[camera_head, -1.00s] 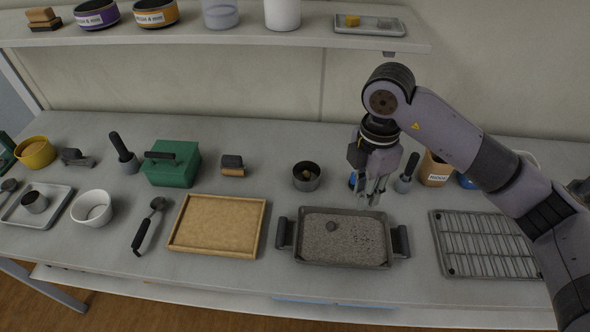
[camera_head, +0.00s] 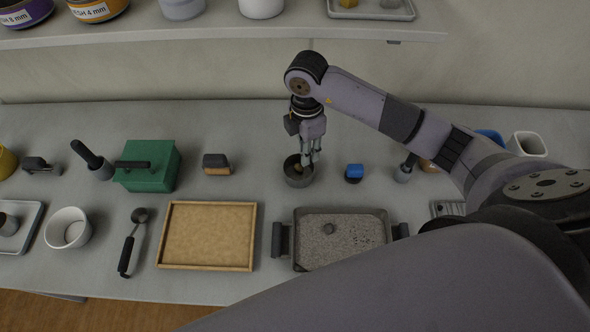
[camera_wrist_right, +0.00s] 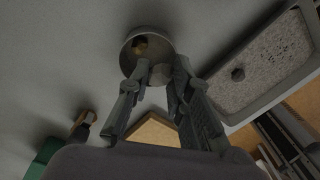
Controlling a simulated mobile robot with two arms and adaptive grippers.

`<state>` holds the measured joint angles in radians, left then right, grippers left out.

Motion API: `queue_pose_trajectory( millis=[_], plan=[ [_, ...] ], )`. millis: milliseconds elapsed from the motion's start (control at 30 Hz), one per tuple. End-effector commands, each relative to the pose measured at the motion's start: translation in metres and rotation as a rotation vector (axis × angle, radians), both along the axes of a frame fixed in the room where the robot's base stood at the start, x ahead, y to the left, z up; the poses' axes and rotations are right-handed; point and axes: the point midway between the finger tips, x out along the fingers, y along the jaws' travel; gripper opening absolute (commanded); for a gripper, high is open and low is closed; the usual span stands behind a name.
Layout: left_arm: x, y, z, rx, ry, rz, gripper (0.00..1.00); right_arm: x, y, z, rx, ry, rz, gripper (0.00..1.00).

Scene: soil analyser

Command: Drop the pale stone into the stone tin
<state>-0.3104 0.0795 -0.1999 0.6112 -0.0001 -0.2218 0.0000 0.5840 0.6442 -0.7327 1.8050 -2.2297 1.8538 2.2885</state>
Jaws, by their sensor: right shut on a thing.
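The stone tin (camera_head: 298,178) is a round dark grey tin on the bench. It also shows in the right wrist view (camera_wrist_right: 128,58), with a brownish stone (camera_wrist_right: 140,46) inside. My right gripper (camera_head: 311,160) points down over the tin's right side. In the wrist view, my right gripper (camera_wrist_right: 158,74) is shut on a small pale lump, the pale stone (camera_wrist_right: 160,74), at the tin's near rim. The fingers hide part of the stone, and its exact height over the tin is unclear. My left gripper is not in view.
A tray of grey soil (camera_head: 350,242) with a dark stone (camera_head: 328,229) lies in front of the tin. A blue-topped item (camera_head: 354,172) stands right of the tin, a wooden-based brush (camera_head: 216,165) left. A wooden tray (camera_head: 208,236) lies front left.

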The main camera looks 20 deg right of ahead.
Motion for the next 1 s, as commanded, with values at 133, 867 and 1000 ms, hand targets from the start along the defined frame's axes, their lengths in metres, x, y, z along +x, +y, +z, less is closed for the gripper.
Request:
queue_pose_trajectory(
  millis=[133,867,1000],
  plan=[
    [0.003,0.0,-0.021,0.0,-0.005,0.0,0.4,0.0,0.0,-0.024,0.001,0.001,0.0,0.01],
    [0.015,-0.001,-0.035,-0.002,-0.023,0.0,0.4,0.0,0.0,-0.042,0.001,0.0,0.001,0.33],
    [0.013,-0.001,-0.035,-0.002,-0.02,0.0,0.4,0.0,0.0,-0.042,0.001,0.0,0.001,0.42]
  ],
)
